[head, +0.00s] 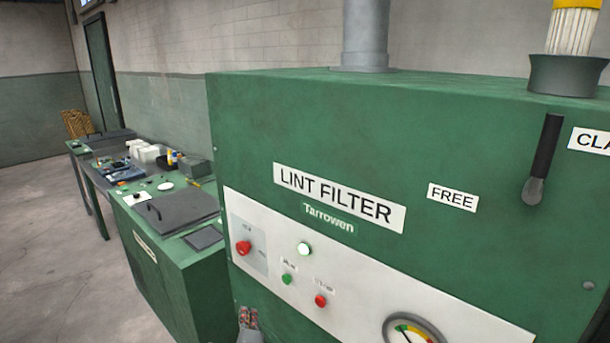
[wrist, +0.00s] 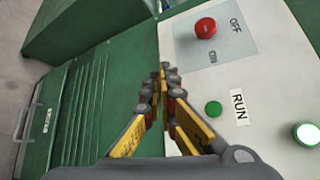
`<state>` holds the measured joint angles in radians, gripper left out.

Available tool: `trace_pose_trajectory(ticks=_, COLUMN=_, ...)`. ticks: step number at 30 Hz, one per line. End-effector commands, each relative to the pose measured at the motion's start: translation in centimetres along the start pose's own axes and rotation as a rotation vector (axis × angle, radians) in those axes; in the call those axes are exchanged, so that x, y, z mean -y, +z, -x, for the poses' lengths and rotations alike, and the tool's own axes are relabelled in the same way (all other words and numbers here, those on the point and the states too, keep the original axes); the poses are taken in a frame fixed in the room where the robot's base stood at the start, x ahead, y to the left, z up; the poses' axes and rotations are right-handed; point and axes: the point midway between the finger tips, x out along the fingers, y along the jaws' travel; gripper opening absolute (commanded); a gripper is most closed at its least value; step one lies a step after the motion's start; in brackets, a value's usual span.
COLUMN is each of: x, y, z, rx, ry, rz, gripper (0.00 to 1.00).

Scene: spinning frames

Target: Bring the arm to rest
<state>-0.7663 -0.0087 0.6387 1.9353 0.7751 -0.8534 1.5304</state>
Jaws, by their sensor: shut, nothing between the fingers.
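My gripper (wrist: 165,80) shows in the wrist view with its yellow and grey fingers together and nothing between them. It is in front of the white control panel of the green lint filter machine. In the head view only its tip (head: 249,318) shows at the bottom edge, below the panel's left part. The lint filter cabinet (head: 400,130) fills the right of the head view. On its panel are a red knob (head: 243,248), a green button (head: 287,279), a red button (head: 320,300) and a lit white lamp (head: 305,249). The green RUN button (wrist: 213,109) shows right of my fingers.
A gauge (head: 412,330) is low on the panel. A black lever (head: 543,160) hangs between the FREE label (head: 453,197) and another label. A lower green cabinet (head: 165,255) and a cluttered bench stand at left. The floor (head: 40,240) is clear at far left.

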Motion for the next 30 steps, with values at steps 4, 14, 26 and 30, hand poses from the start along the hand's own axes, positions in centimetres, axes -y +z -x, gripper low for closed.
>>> trace_pose_trajectory(ticks=4, x=-6.8, y=0.7, z=1.8, rx=0.092, ry=0.248, rz=0.332, gripper=0.0)
trace_pose_trajectory(ticks=14, x=-10.8, y=-0.7, z=10.6, rx=0.435, ry=0.605, rz=0.988, gripper=0.0)
trace_pose_trajectory(ticks=26, x=-3.7, y=-12.2, z=24.5, rx=0.791, ry=0.847, rz=1.606, gripper=0.0)
trace_pose_trajectory(ticks=30, x=0.0, y=-17.1, z=29.4, rx=0.81, ry=0.909, rz=1.722, gripper=0.0)
